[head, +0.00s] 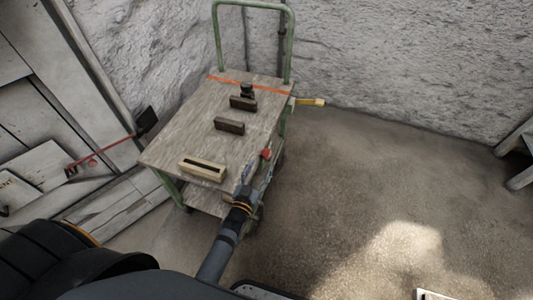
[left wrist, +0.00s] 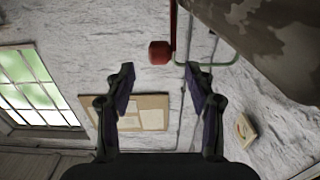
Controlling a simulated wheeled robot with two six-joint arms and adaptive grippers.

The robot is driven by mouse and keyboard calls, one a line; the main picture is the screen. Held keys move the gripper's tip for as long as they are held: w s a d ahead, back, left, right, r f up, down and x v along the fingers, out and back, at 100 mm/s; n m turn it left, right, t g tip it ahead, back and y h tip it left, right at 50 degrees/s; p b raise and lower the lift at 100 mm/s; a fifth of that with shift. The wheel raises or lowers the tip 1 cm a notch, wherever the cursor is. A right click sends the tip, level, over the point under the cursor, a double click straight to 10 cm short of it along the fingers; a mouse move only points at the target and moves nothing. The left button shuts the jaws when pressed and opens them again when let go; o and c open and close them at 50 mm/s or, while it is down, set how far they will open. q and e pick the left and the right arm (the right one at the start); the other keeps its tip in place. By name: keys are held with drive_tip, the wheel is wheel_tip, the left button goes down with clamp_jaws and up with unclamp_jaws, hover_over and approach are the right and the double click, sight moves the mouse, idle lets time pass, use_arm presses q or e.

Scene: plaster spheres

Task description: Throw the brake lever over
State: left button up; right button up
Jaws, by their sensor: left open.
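The brake lever shows as a red knob (head: 266,153) at the right edge of the cart, near its front corner. In the left wrist view the red knob (left wrist: 160,52) sits on a red stem, just beyond and between the fingertips. My left gripper (head: 256,178) is at the cart's near right corner, close to the knob. In the left wrist view its two fingers (left wrist: 160,80) are spread wide with nothing between them. The foot of the lever is hidden. My right gripper is not in view.
The cart (head: 188,127) has a wooden top and a green handle (head: 253,5). On it lie dark blocks (head: 229,126) and a slotted wooden block (head: 202,170). A yellow piece (head: 311,102) sticks out at its right.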

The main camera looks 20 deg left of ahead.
sight(266, 153)
use_arm(q)
drive_tip(key=w+b, duration=0.1)
drive_tip(key=w, duration=0.6)
drive_tip(key=shift+w+d, duration=0.15)
drive_tip(key=shift+w, duration=0.25)
drive_tip(key=shift+c, duration=0.3)
clamp_jaws()
